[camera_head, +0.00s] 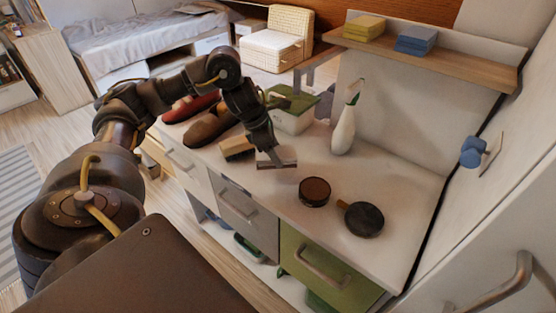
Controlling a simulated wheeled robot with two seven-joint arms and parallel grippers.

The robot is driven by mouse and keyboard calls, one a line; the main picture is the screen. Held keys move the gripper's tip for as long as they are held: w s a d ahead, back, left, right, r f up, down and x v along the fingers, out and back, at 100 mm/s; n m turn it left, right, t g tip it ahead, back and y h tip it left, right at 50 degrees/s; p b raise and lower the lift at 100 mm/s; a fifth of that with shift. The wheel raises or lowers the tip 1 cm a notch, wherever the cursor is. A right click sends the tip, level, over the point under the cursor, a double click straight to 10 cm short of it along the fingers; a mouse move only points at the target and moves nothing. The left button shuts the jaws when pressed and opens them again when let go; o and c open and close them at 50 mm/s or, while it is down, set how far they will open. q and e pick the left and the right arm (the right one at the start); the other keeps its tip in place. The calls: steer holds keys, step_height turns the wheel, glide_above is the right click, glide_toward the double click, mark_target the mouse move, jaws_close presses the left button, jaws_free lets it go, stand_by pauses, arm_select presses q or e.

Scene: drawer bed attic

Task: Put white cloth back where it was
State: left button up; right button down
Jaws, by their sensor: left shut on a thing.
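The white cloth (284,160) shows as a small, pale, flat folded piece at the tip of my left gripper (270,148). The gripper comes down from above and is shut on it, over the middle of the white countertop (255,180). The fingers partly hide the cloth, and I cannot tell whether it touches the countertop. My right gripper is out of view.
A wooden shelf (470,70) above holds yellow cloths (364,27) and blue cloths (416,40). A brush (238,149), brown shoes (212,127), a lidded box (292,120), a white spray bottle (344,130) and two round tins (314,191) stand around the gripper.

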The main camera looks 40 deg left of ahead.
arm_select(q)
steer(key=shift+w+f, duration=0.35)
steer(key=shift+f, duration=0.05)
steer(key=shift+w+f, duration=0.15)
steer(key=shift+f, duration=1.6)
steer(key=shift+d, duration=0.1)
steer(key=o, duration=0.9)
steer(key=shift+f, duration=0.1)
